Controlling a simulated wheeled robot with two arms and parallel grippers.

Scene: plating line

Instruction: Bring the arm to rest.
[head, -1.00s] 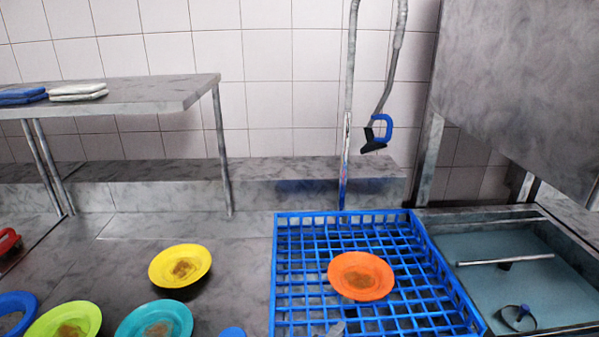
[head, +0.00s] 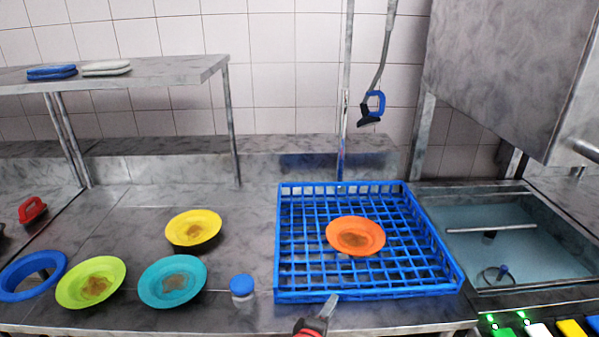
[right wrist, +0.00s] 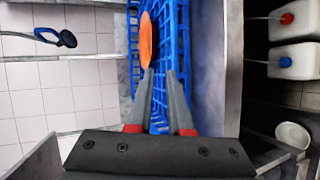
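My right gripper (head: 329,303) is in the head view at the bottom centre, in front of the near edge of the blue rack (head: 370,293). In the right wrist view its fingers (right wrist: 160,75) stand apart with a gap between the tips and nothing held. An orange plate (head: 355,237) with a brown stain lies in the rack. In the right wrist view the orange plate (right wrist: 146,42) shows beyond the fingertips, apart from them as far as I can tell. My left gripper is not in view.
Yellow (head: 193,228), green (head: 91,283) and teal (head: 172,281) stained plates lie on the counter at left. A blue-capped jar (head: 242,289) stands left of the rack. A sink (head: 510,240) is at right. A spray head (head: 373,106) hangs behind the rack.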

